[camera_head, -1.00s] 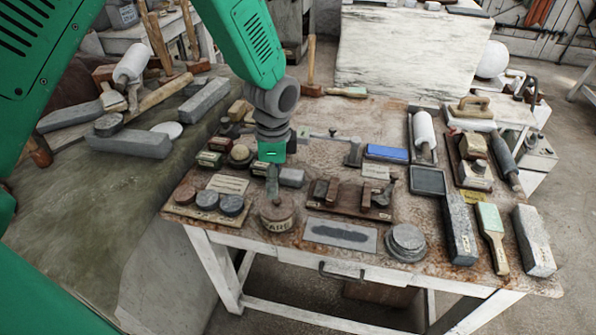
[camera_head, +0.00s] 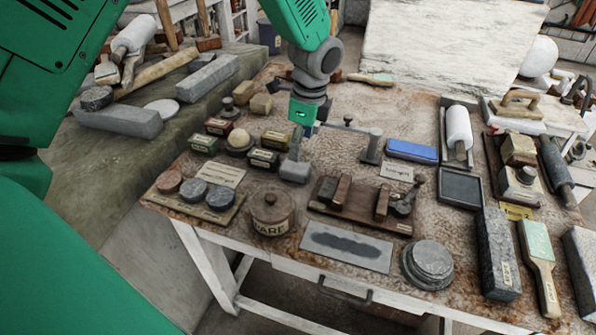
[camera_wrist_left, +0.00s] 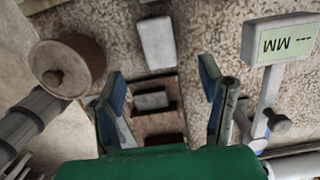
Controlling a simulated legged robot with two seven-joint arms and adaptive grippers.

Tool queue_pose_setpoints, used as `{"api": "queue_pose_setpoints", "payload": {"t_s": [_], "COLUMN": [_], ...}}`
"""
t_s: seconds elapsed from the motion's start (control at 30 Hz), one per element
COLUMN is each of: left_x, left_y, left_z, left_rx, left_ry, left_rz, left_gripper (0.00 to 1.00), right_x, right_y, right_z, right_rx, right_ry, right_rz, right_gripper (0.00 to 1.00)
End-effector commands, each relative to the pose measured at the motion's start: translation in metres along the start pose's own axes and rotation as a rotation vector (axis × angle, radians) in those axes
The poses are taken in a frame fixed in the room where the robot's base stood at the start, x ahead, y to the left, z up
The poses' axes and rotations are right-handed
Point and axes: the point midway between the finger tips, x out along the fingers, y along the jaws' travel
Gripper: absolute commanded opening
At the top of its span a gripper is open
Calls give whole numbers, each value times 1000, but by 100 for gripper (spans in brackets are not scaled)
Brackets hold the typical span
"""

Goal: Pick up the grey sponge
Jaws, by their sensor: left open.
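A small pale grey block (camera_head: 294,171), which I take for the grey sponge, lies on the worktable behind the lidded pot. It also shows in the left wrist view (camera_wrist_left: 156,42), at the top centre. My left gripper (camera_head: 296,146) hangs above the table and overlaps the block's back edge in the head view. In the left wrist view the gripper (camera_wrist_left: 162,72) has its blue-padded fingers apart with nothing held between them. The block lies beyond the fingertips there. My right gripper is not in view.
The lidded pot (camera_head: 271,212) stands in front of the block. A wooden stand with dark blocks (camera_head: 362,203) is to the right, and a metal gauge (camera_head: 371,146) stands behind it. Small boxes (camera_head: 263,159) crowd the left side. A blue block (camera_head: 412,151) lies farther right.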

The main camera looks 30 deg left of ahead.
Motion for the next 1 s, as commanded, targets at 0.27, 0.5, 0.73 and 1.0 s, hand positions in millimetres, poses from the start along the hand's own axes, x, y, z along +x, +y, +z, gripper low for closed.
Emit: {"api": "queue_pose_setpoints", "payload": {"t_s": [0.27, 0.5, 0.73, 1.0], "left_x": [35, 63, 88, 88], "left_y": [0, 2, 2, 2], "left_z": [-1, 0, 1, 1], "left_rx": [-1, 0, -1, -1], "left_ry": [-1, -3, -1, -1], "left_rz": [1, 3, 1, 0], "left_gripper": [63, 63, 63, 49], "right_x": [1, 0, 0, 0], "right_y": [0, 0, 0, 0], "right_z": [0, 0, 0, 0], "right_rx": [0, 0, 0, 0], "right_ry": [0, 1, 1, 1], "right_rz": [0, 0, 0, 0], "right_gripper": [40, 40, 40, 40]}}
